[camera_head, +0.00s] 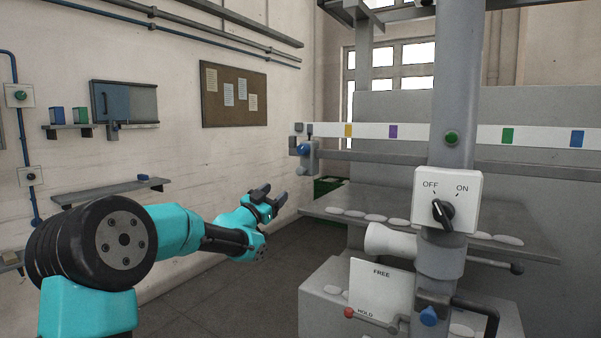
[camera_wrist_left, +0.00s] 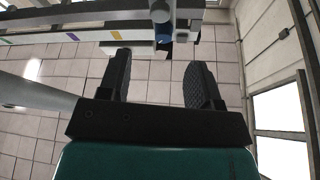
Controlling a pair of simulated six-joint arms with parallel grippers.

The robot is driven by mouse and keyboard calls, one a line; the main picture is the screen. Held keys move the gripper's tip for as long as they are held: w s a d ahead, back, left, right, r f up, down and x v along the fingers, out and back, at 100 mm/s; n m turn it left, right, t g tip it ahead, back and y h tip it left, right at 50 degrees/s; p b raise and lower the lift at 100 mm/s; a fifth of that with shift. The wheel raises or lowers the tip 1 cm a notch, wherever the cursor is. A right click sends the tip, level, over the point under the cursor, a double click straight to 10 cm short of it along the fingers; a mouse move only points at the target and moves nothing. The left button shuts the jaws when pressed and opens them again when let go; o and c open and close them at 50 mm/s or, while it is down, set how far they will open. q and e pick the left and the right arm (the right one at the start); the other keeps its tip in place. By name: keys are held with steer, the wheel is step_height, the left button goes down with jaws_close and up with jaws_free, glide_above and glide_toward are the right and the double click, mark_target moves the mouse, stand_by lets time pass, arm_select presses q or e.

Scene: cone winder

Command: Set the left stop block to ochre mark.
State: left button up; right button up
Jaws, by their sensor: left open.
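The left stop block (camera_head: 308,158) is grey with a blue knob (camera_head: 303,149) and sits at the left end of the rail, left of the ochre mark (camera_head: 348,130) on the white strip. My left gripper (camera_head: 270,194) is open and empty, below and left of the block, apart from it. In the left wrist view, the block (camera_wrist_left: 161,12) and its blue knob (camera_wrist_left: 163,38) show beyond the gap between my open fingers (camera_wrist_left: 158,62). The ochre mark (camera_wrist_left: 115,34) shows to the left of the block there. My right gripper is not in view.
The strip also bears purple (camera_head: 393,131), green (camera_head: 508,135) and blue (camera_head: 577,139) marks. A grey post (camera_head: 458,80) with an OFF/ON switch box (camera_head: 447,200) stands in front of the rail. A grey shelf (camera_head: 325,211) with pale discs lies below the rail.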

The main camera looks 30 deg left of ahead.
mark_target(299, 172)
arm_select(q)
steer(key=x, duration=1.4)
steer(key=shift+w, duration=0.1)
steer(key=shift+a, duration=0.1)
steer(key=shift+c, duration=0.4)
jaws_close()
